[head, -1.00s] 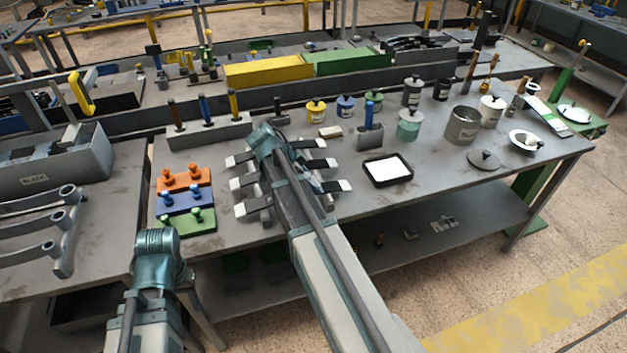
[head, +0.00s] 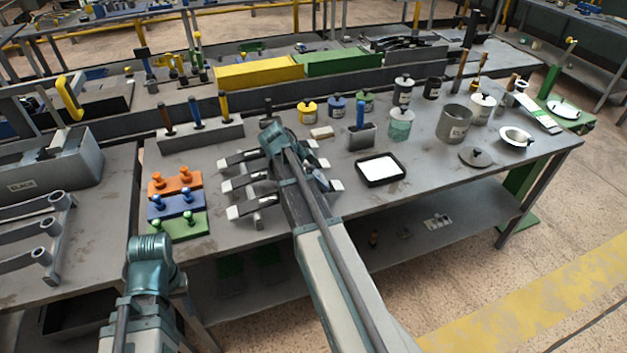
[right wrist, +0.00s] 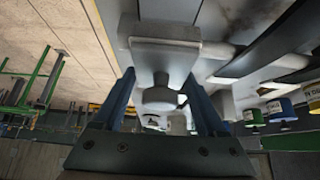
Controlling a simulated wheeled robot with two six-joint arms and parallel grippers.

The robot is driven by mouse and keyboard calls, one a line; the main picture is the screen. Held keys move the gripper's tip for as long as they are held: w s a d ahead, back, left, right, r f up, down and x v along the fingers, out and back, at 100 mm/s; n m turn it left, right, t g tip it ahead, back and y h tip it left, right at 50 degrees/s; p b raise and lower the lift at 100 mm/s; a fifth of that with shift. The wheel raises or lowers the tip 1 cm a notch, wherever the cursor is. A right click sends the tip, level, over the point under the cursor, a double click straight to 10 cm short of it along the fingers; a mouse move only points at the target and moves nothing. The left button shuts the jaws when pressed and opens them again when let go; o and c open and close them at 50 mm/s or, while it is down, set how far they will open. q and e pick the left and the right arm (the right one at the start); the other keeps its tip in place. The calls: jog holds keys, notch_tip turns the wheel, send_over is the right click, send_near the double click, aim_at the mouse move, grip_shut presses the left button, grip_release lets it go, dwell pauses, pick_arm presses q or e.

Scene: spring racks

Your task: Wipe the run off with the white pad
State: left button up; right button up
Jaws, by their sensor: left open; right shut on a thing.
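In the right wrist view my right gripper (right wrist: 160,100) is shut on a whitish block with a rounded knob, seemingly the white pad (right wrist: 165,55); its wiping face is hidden. In the head view that gripper is hidden behind my right wrist, above a rack of dark leaf springs with white ends (head: 232,185). I cannot make out the run. My left arm ends at the lower left in the head view, in front of the bench, its gripper's fingers hidden.
Orange (head: 175,181), blue (head: 176,205) and green (head: 185,226) pegged blocks stand left of the rack. A black-rimmed tray (head: 382,183) with a white surface lies right of it. Paint pots, a grey bucket (head: 454,124) and a tool block (head: 200,138) stand behind. The bench's front edge is mostly clear.

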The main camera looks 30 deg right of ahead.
jog(key=shift+s+d, duration=0.1)
jog(key=shift+d, duration=0.35)
notch_tip(320, 180, up, 6)
jog(key=p, duration=0.6)
notch_tip(320, 180, up, 3)
jog(key=p, duration=0.3)
jog(key=shift+r, duration=0.1)
dwell(0.3)
